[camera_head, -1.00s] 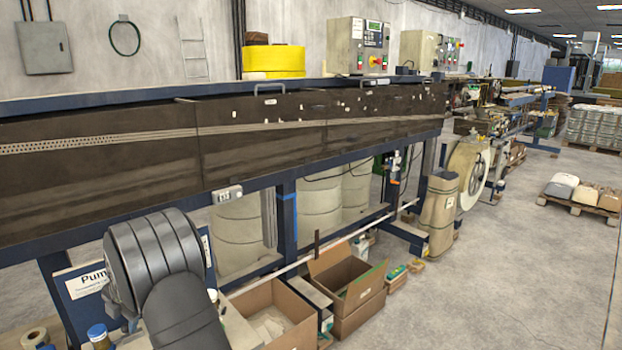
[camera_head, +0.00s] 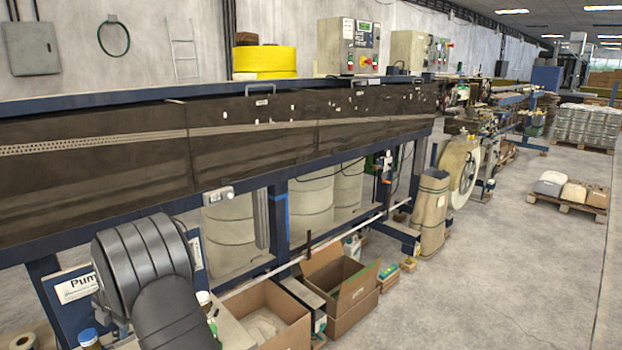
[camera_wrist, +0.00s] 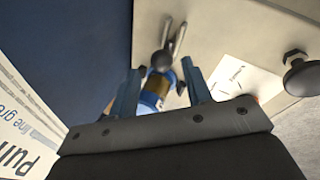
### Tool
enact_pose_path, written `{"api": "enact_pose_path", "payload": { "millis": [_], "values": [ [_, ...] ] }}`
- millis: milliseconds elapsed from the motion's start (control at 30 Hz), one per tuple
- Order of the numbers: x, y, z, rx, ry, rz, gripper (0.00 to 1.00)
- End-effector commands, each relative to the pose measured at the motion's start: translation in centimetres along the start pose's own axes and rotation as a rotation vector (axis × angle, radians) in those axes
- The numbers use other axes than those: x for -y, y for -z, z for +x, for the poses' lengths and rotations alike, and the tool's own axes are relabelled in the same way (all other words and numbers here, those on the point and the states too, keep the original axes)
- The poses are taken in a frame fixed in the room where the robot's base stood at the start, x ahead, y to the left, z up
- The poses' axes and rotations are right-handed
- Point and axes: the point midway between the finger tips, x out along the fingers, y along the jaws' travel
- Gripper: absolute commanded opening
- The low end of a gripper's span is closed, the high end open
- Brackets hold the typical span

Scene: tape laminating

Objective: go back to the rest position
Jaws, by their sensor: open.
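My gripper (camera_wrist: 162,88) shows in the wrist view with its two blue-grey fingers spread apart. A blue jar with a brown and pale band (camera_wrist: 153,90) shows between and beyond the fingers. I cannot tell how far it is from them, and no grip on it shows. A dark rounded knob-like thing with two grey prongs (camera_wrist: 172,42) lies just past the jar. In the head view my dark arm link fills the lower left and the fingers are hidden. A blue-capped jar (camera_head: 88,338) stands left of the arm at the bottom edge.
A blue panel with a "Pum" label (camera_head: 75,287) is close behind my arm. The long dark trough (camera_head: 250,140) runs above on a blue frame. Open cardboard boxes (camera_head: 341,290) stand on the floor to the right. Floor (camera_head: 500,260) farther right is clear.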

Motion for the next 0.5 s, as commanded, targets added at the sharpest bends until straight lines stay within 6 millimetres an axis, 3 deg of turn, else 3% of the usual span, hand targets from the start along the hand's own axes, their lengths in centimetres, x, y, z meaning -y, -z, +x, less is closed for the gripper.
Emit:
{"api": "enact_pose_path", "payload": {
  "millis": [500],
  "values": [
    [-0.1,0.0,-10.4,0.001,-0.004,0.001,0.45]
  ]
}}
